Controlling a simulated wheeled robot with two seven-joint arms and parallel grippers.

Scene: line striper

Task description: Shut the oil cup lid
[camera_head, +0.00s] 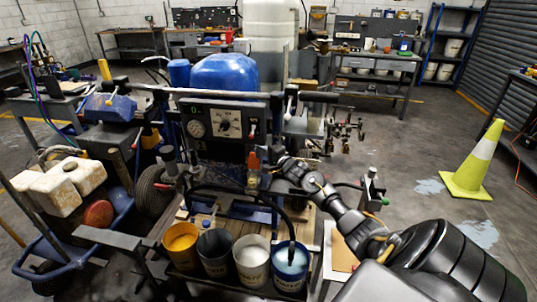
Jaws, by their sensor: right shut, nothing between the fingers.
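A small upright fitting with an orange-red top and a paler, yellowish lower part, which looks like the oil cup (253,180), stands on the front of the line striper (225,125), below its gauge panel. The orange-red part (254,160) stands up at its top; at this size I cannot tell surely whether it is the lid or how far open it is. My right gripper (279,161) is just to the right of the cup, shut and empty. A small gap seems to lie between them, but contact is hard to judge. My left gripper is not in view.
Several paint buckets (247,281) stand in front, a black hose dipping into the right one. A blue tank (225,72) tops the machine. A cart with stained white containers (62,187) stands left. A yellow-green cone (480,165) stands right, with open floor around it.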

